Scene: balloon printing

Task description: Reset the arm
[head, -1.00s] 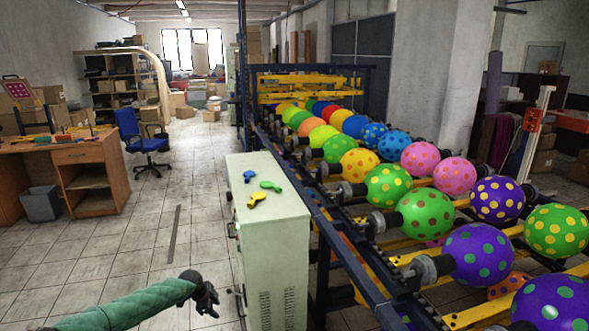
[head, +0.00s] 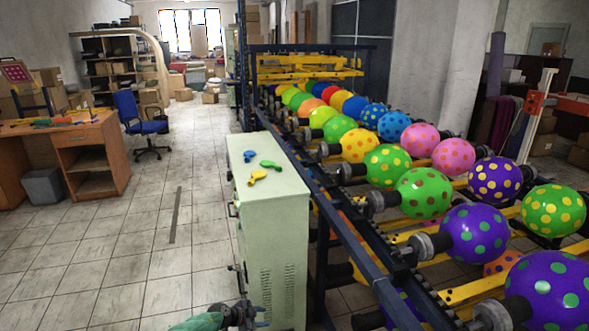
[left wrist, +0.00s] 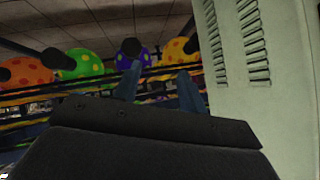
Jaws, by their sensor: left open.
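My left gripper (head: 256,314) is at the bottom edge of the head view, low beside the front of the pale green cabinet (head: 268,215). It is open, and I see nothing between its fingers. In the left wrist view its two bluish fingers (left wrist: 160,88) stand apart, with the cabinet's vented side (left wrist: 262,90) at the right. Only a little of my green left forearm shows. My right gripper is not in view.
Blue, green and yellow deflated balloons (head: 264,164) lie on the cabinet top. To the right runs a rack of inflated dotted balloons (head: 424,192) behind a dark blue rail. A wooden desk (head: 90,150) and blue chair (head: 140,125) stand at the left.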

